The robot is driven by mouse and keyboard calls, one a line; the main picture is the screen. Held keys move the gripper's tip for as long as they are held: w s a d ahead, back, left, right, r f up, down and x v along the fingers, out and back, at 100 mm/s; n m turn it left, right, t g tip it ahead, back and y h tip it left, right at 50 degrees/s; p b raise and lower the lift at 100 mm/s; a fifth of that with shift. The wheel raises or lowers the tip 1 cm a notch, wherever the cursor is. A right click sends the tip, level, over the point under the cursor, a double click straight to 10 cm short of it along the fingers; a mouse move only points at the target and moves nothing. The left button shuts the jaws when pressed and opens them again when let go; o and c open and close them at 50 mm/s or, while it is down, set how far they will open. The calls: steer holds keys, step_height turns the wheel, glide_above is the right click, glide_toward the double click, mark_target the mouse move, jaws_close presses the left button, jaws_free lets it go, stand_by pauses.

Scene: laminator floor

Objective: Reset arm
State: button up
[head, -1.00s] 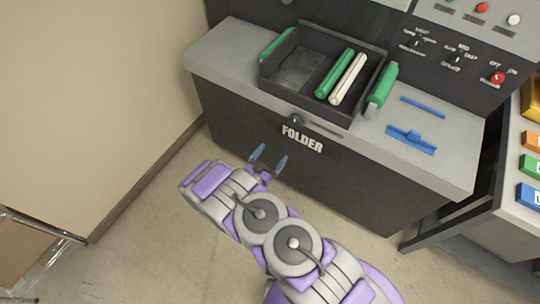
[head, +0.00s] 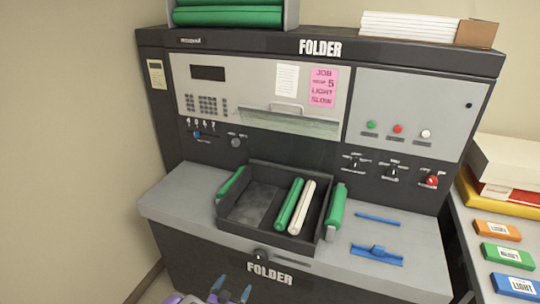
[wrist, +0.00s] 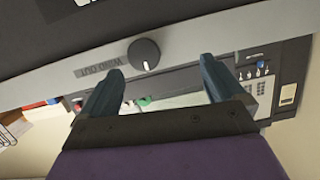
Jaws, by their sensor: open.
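My gripper (head: 229,294) shows at the bottom edge of the head view, in front of the folder machine's lower front panel. In the wrist view my gripper (wrist: 160,85) has its two dark blue fingers spread well apart with nothing between them. Most of my arm is below the head view's frame. The folder machine (head: 190,268) stands straight ahead. Its front knob (head: 261,256) is beside the FOLDER label, and a knob (wrist: 144,54) shows beyond the fingers in the wrist view, near "WIND OUT" lettering.
A dark tray (head: 228,222) on the machine's ledge holds a green roller (head: 289,205) and a white roller (head: 301,208). Blue parts (head: 377,254) lie right of it. A side table at right carries orange, green and blue boxes (head: 515,288). A wall stands at left.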

steer(key=w+a+r+g+y, duration=0.1)
steer(key=w+r+g+y, duration=0.35)
steer(key=r, duration=0.55)
steer(key=s+d+r+n+g+y, duration=0.1)
steer(key=s+d+r+g, duration=0.15)
steer(key=r, duration=0.35)
steer(key=s+d+r+n+g+y, duration=0.1)
steer(key=s+d+r+y, duration=0.1)
steer(key=s+d+r, duration=0.3)
steer(key=s+d+r+n+g+h, duration=0.1)
steer(key=s+d+r+g, duration=0.1)
steer(key=s+d+r, duration=0.2)
steer(key=s+d+r+g+h, duration=0.1)
steer(key=s+d+r+g, duration=0.2)
steer(key=s+d, duration=0.7)
steer(key=s+d+r+n+g+h, duration=0.1)
steer(key=s+d+r+g, duration=0.2)
steer(key=s, duration=1.8)
steer(key=d+r, duration=0.3)
steer(key=d, duration=0.1)
steer(key=shift+r+n, duration=0.15)
steer(key=shift+n, duration=0.15)
steer(key=shift+a, duration=0.1)
steer(key=shift+c, duration=0.3)
